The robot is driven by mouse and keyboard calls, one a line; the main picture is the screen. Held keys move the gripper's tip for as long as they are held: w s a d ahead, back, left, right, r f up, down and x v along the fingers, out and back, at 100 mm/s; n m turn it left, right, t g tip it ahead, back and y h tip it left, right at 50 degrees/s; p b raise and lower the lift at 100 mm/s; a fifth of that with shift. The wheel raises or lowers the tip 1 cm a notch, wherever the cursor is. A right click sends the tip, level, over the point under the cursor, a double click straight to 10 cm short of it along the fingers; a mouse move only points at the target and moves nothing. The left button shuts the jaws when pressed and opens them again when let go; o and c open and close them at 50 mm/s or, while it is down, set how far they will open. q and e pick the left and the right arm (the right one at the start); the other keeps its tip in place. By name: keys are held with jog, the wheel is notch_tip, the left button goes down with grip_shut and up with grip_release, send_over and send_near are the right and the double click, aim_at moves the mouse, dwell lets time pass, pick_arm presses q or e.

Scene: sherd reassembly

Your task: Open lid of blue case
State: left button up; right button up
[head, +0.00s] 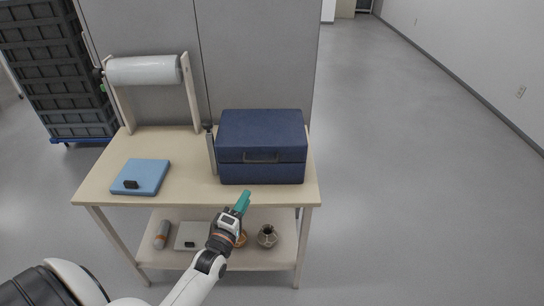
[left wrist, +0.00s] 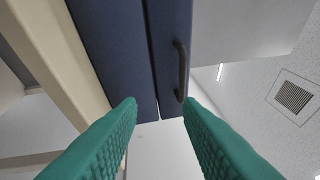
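A dark blue case (head: 262,147) stands at the right end of the table top with its lid shut. A handle (head: 261,157) is on its front, near the seam below the lid. The handle also shows in the left wrist view (left wrist: 180,70), beside the seam on the blue front. My left gripper (head: 245,196) with teal fingers is in front of the table's front edge, below and apart from the case. In the left wrist view the fingers (left wrist: 160,108) are spread with nothing between them. My right gripper is not in view.
The table (head: 190,180) also holds a light blue flat box (head: 141,176) with a black clip and a wrap roll (head: 144,70) on a stand. A lower shelf (head: 210,257) holds a pot (head: 267,236) and other items. Open floor lies to the right.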

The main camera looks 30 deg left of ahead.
aim_at(261, 162)
pick_arm(q)
jog(key=shift+n+t, duration=0.4)
jog(key=r+x, duration=0.1)
jog(key=x, duration=0.3)
jog(key=r+x, duration=0.1)
jog(key=x, duration=0.3)
jog(key=r+p+x, duration=0.1)
jog(key=x, duration=0.3)
jog(key=shift+w+a, duration=0.15)
jog(key=shift+w, duration=0.1)
jog(key=c, duration=0.7)
grip_shut()
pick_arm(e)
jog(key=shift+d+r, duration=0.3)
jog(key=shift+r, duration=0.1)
